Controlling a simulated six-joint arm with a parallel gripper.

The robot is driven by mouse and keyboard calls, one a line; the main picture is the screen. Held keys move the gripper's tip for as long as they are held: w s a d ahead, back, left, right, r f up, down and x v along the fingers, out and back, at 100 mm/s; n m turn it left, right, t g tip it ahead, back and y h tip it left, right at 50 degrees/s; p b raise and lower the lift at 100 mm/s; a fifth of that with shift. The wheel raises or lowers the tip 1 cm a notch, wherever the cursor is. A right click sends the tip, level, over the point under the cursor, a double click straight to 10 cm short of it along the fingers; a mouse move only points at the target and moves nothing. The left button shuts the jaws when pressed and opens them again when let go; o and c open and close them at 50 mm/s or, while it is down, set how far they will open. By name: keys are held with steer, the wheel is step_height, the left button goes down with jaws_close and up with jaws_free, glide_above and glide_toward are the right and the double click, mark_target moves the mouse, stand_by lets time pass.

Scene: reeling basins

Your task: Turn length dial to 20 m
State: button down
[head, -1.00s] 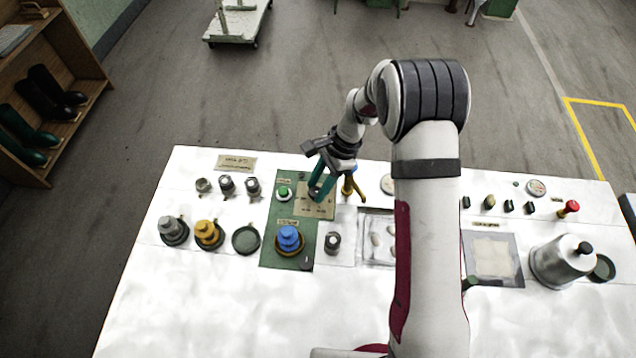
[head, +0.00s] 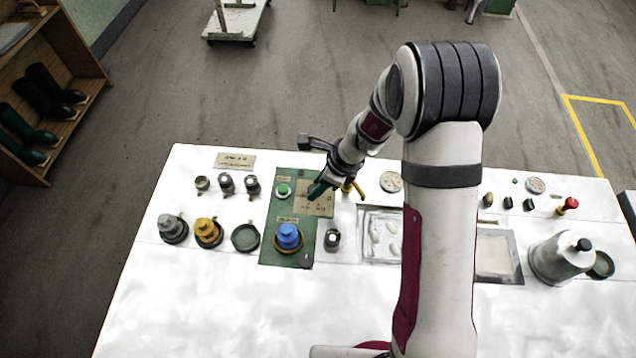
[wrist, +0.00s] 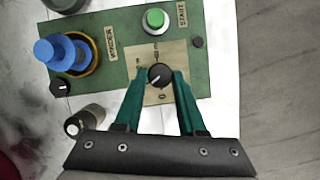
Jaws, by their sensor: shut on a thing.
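The length dial (wrist: 159,75) is a small black round knob with a light pointer mark, on a tan scale plate (wrist: 150,57) on the green winder panel (wrist: 116,18). My gripper (wrist: 161,78) is shut on the dial, with one teal finger on each side of it. The scale's printing is too small to read, so I cannot tell the setting. In the head view my gripper (head: 318,190) is tilted over the tan plate (head: 322,207) and hides the dial.
A green start button (head: 284,190) is left of the gripper. A blue stepped piece (head: 288,236) stands nearer the front of the panel. A small black knob (wrist: 60,88) and a grey cylinder (wrist: 73,127) are close by. A yellow-handled part (head: 359,188) stands just right of my gripper.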

stand_by(0.4)
steer(key=c, duration=0.5)
jaws_free()
steer(key=v, duration=1.5)
steer(key=shift+s+d+r, duration=0.15)
steer(key=shift+d+r, duration=0.05)
steer(key=shift+r, duration=0.15)
